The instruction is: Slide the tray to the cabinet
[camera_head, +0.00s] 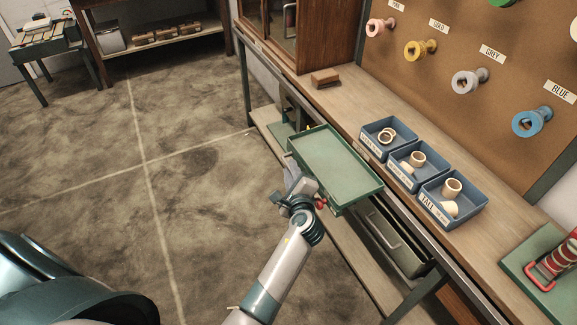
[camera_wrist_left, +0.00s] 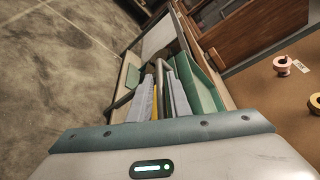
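The tray (camera_head: 334,160) is shallow, green and empty. It lies at the front edge of the workbench and juts out past it. In the left wrist view its green wall (camera_wrist_left: 203,88) shows at the right of the fingers. My left gripper (camera_head: 292,180) is beside the tray's left long side, close to the rim; whether it touches is unclear. The wooden cabinet (camera_head: 327,37) stands on the bench beyond the tray. My right gripper is not in view.
Several blue bins (camera_head: 452,217) with pale rings stand right of the tray. A small wooden block (camera_head: 325,78) lies near the cabinet. A drawer (camera_head: 393,238) hangs under the bench. Bare benchtop (camera_head: 340,105) lies between tray and cabinet. Coloured spools hang on the board (camera_head: 440,60).

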